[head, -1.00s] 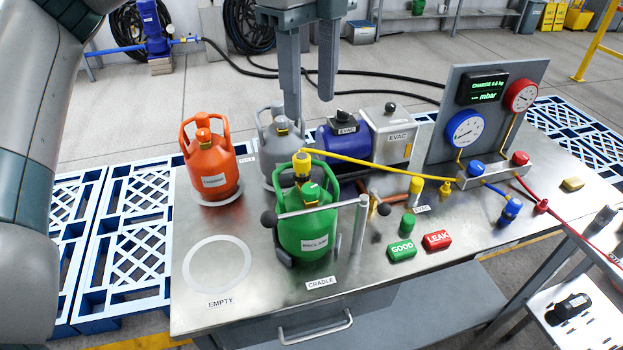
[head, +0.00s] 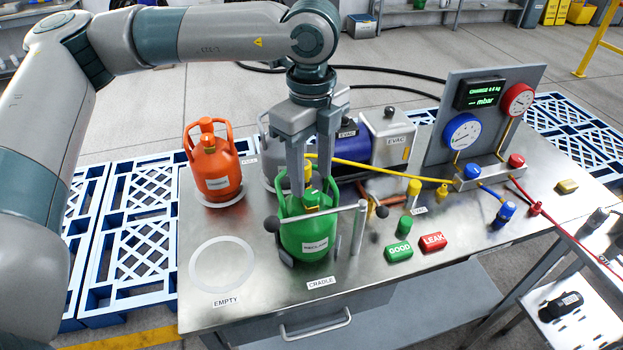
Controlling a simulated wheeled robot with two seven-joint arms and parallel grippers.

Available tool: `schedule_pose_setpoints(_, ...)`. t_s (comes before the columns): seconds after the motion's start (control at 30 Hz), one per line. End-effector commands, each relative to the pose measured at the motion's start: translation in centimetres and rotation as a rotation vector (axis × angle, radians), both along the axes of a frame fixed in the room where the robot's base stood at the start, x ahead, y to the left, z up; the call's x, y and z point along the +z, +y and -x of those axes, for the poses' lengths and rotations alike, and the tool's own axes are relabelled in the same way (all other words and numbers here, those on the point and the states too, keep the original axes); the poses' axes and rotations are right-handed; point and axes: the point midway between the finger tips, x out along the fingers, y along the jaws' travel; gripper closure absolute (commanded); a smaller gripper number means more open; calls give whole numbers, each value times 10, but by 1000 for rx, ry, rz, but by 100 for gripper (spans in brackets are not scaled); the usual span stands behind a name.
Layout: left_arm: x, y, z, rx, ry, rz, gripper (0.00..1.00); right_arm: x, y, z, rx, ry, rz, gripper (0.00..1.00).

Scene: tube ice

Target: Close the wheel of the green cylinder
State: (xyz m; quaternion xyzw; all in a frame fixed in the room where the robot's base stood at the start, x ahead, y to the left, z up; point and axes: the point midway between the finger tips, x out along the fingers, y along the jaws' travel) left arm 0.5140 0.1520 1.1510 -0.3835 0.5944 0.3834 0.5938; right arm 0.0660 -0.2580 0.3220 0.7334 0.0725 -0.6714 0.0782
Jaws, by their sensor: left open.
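The green cylinder (head: 303,240) stands upright in the cradle at the front middle of the bench, behind a metal bar with a dark knob. Its small green wheel (head: 312,197) is on top, below the yellow hose fitting (head: 308,172). My left gripper (head: 312,186) points straight down over the cylinder's top. Its two fingers are apart, one on each side of the fitting and wheel area. I cannot tell whether they touch the wheel. The fingers partly hide the fitting and the cylinder's collar.
An orange cylinder (head: 212,172) stands at left, behind the empty white ring (head: 222,264). A grey cylinder, partly hidden, and a blue pump (head: 350,148) stand behind. A yellow hose (head: 385,168) runs right to the gauge panel (head: 440,135). GOOD (head: 399,252) and LEAK (head: 433,242) buttons sit at right.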

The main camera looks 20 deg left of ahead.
Motion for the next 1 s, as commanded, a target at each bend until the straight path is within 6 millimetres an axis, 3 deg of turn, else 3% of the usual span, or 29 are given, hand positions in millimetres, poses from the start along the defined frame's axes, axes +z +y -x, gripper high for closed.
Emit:
schedule_pose_setpoints(0.3,-35,0,0,0,1,0,55,13,4,-1,1,-4,-5,69)
schedule_pose_setpoints(0.67,-40,0,0,0,0,-1,55,13,4,-1,2,-4,-5,69)
schedule_pose_setpoints(0.7,-40,0,0,0,0,-1,58,13,4,-1,2,-4,-5,69)
schedule_pose_setpoints(0.87,-40,0,0,0,0,-1,96,13,3,-1,2,-4,-4,69)
schedule_pose_setpoints(1.0,-40,0,0,-1,0,-1,97,13,2,-1,3,-3,-3,69)
